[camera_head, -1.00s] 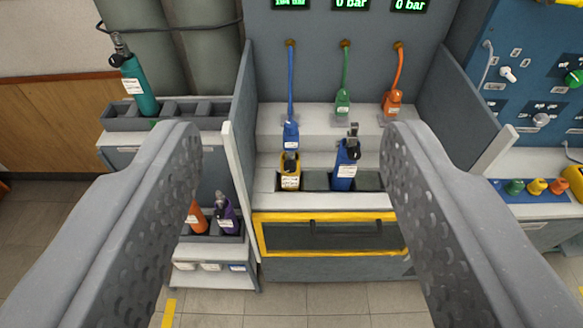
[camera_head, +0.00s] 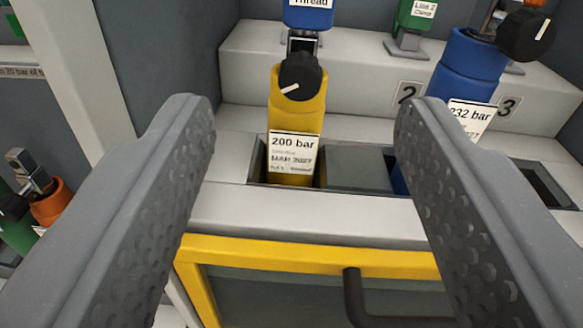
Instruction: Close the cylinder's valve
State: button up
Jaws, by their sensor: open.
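A yellow cylinder (camera_head: 299,112) stands upright in the left slot of the bench rack, with a "200 bar" label (camera_head: 292,154) on its front. Its black valve knob (camera_head: 301,77) with a white pointer line sits at its top. A blue connector marked "Thread" (camera_head: 307,14) is just above the valve; I cannot tell whether the two are joined. A blue cylinder (camera_head: 467,68) labelled 232 bar stands to the right, with its own black knob (camera_head: 526,35). My gripper (camera_head: 308,112) is open and empty, its fingers either side of the yellow cylinder in the picture, apart from it.
A green connector marked Line 2 (camera_head: 415,18) stands on the step behind. A yellow-framed door (camera_head: 310,256) with a dark handle (camera_head: 356,300) is below the rack.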

send_near(300, 88)
jog(key=shift+w+a+f+b, duration=0.1)
jog(key=shift+w+b, duration=0.7)
jog(key=shift+w, duration=1.6)
jog(key=shift+w+a+f+b, duration=0.1)
jog(key=shift+w+b, duration=0.7)
jog(key=shift+w, duration=1.65)
jog(key=c, duration=1)
jog(key=shift+d, duration=0.2)
jog(key=shift+a, duration=0.1)
